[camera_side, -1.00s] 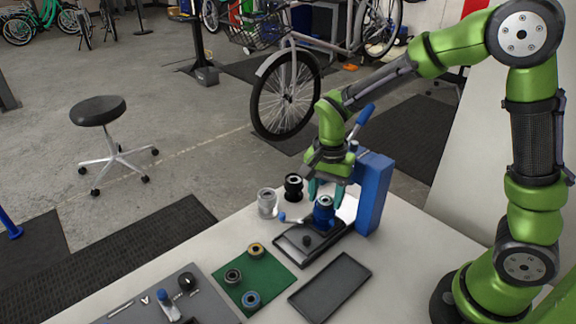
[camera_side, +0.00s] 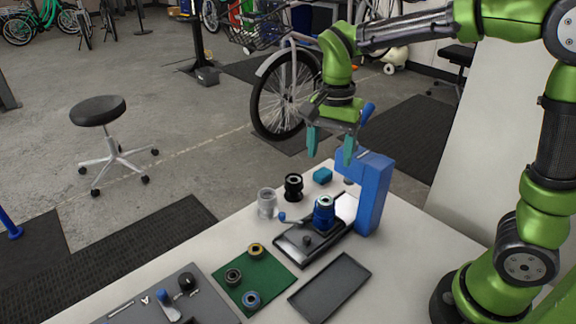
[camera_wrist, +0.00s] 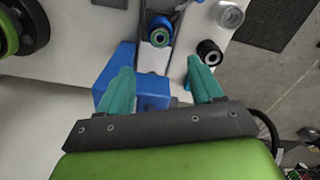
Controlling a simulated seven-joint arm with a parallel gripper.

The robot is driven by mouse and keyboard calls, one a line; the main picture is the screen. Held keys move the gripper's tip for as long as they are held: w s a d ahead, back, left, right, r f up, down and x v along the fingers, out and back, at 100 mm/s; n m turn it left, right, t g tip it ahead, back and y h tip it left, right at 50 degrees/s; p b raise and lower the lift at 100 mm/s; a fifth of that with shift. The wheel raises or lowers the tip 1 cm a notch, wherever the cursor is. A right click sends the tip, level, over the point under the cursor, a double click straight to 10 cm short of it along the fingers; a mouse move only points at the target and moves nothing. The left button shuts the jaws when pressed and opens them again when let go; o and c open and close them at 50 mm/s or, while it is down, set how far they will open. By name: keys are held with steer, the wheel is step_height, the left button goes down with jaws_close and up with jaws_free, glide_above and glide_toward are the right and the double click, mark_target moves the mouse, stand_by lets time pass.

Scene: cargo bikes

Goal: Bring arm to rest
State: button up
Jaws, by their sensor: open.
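My gripper (camera_side: 330,147) is open and empty, its two teal fingers hanging above the back of the bench, over the blue press and clear of everything. In the wrist view its fingers (camera_wrist: 160,88) are spread apart with nothing between the tips. The blue press (camera_side: 373,195) stands on the bench with its lever up beside the gripper. A blue cylindrical part (camera_side: 324,212) stands upright on the press's dark base; it also shows in the wrist view (camera_wrist: 160,30).
A black ring part (camera_side: 293,187), a clear cup (camera_side: 267,203) and a small teal-blue block (camera_side: 322,175) stand behind the press base. A green mat (camera_side: 253,279) with ring parts, an empty dark tray (camera_side: 330,287) and a grey tool mat (camera_side: 185,300) lie in front.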

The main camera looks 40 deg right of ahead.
step_height(320, 180, up, 5)
steer(key=s+f+n+t+y, duration=0.1)
steer(key=s+n+t+y, duration=0.1)
steer(key=s+n+t, duration=0.5)
steer(key=s+d+n, duration=0.1)
steer(key=s+n, duration=0.1)
steer(key=s, duration=0.3)
steer(key=shift+s+n, duration=0.2)
steer(key=shift+n, duration=0.1)
